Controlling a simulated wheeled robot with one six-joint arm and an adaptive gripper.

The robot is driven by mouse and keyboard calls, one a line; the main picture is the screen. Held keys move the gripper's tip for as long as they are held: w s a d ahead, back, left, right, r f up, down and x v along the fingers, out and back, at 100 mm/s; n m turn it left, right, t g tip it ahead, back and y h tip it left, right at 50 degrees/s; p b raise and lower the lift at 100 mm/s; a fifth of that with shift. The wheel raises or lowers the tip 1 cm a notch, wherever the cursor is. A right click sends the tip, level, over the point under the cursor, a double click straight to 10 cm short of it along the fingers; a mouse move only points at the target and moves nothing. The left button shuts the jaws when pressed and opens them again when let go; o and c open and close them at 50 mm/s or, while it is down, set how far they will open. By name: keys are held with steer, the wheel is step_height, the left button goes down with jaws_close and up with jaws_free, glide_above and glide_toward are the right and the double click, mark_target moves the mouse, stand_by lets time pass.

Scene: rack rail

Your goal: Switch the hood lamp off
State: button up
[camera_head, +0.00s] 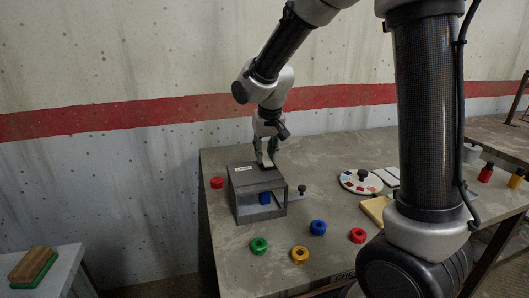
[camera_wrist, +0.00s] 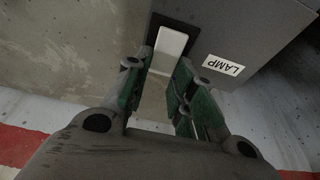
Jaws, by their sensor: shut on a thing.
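The hood is a grey box (camera_head: 246,207) with a clear front, standing on the table (camera_head: 330,250). A blue piece (camera_head: 265,198) shows inside it. In the wrist view, the hood wall (camera_wrist: 235,35) bears a white label reading LAMP (camera_wrist: 223,65). Beside the label is a white switch lever (camera_wrist: 172,42) in a black frame. My gripper (camera_wrist: 162,66) reaches the lever with its green-padded fingers on either side, shut on it. In the head view, my gripper (camera_head: 266,158) points down at the back top of the hood. I cannot tell whether the lamp is lit.
A black knob (camera_head: 301,189) sticks out right of the hood. Red (camera_head: 217,182), green (camera_head: 259,245), yellow (camera_head: 299,254) and blue (camera_head: 318,227) pieces lie around it. A side table (camera_head: 62,275) holds a block (camera_head: 33,266).

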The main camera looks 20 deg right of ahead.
steer(key=shift+s+t, duration=0.1)
steer(key=shift+t, duration=0.3)
steer(key=o, duration=1)
steer(key=v, duration=1.2)
